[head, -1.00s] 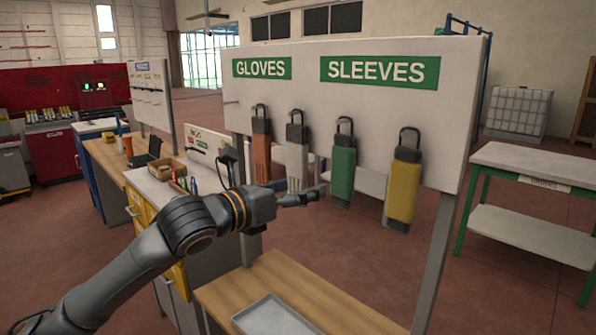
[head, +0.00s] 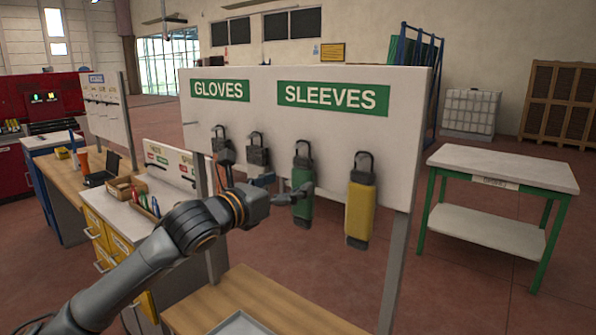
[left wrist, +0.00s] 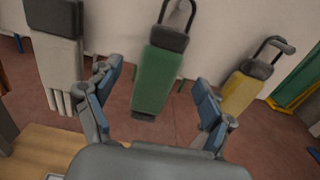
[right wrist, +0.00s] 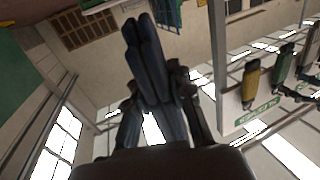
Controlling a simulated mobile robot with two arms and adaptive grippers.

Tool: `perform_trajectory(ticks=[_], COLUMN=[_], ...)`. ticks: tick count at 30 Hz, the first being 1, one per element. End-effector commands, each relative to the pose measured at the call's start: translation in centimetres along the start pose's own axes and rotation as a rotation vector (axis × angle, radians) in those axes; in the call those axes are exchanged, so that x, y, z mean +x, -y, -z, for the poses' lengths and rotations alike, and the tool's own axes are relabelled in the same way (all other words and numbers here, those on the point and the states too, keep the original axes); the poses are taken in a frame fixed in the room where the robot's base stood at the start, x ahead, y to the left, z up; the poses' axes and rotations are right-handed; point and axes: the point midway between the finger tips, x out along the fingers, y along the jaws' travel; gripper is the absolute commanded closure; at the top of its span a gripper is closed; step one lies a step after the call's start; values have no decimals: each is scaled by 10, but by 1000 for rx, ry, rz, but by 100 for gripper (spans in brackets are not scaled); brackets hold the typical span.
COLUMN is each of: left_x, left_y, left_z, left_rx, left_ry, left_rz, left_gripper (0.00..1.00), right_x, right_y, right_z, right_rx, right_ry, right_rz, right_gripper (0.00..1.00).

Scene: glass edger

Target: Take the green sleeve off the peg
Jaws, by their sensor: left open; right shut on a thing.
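The green sleeve (head: 302,208) hangs by its dark clip and loop from a peg under the SLEEVES sign. My left gripper (head: 284,187) is open in front of it, one finger overlapping the sleeve in the head view. In the left wrist view, the green sleeve (left wrist: 157,80) hangs upright beyond and between the spread fingers (left wrist: 158,78); no grip on it shows. The peg itself is hard to make out. My right gripper (right wrist: 150,60) shows only in the right wrist view, shut on a long dark thing I cannot identify.
A yellow sleeve (head: 360,212) hangs right of the green one. A white glove (left wrist: 57,55) hangs to the left. The white board (head: 230,115) stands behind them. A wooden bench (head: 225,295) with a grey tray (head: 242,324) is below. A green-legged table (head: 500,165) stands right.

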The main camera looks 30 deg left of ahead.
Motion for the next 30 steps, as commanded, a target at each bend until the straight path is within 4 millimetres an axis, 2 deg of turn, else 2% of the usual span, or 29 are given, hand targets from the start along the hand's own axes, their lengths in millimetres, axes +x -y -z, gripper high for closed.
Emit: perform_trajectory(ticks=[3, 9, 20, 28, 29, 30], left_x=[16, 36, 40, 40, 40, 40], left_y=[2, 1, 2, 2, 2, 2], left_z=[-5, -2, 0, 0, 0, 0], left_rx=[-5, -2, 2, 2, 2, 2], left_ry=[2, 1, -1, -1, -1, -1], left_rz=[3, 2, 3, 3, 3, 3], left_gripper=[19, 19, 19, 72, 77, 77], right_x=[0, 0, 0, 0, 0, 0], right_y=[0, 0, 0, 0, 0, 0], right_z=[12, 19, 20, 20, 20, 20], right_rx=[0, 0, 0, 0, 0, 0], right_ry=[-1, 0, -1, -1, -1, -1], right_rz=[0, 0, 0, 0, 0, 0], right_gripper=[100, 100, 100, 100, 100, 100])
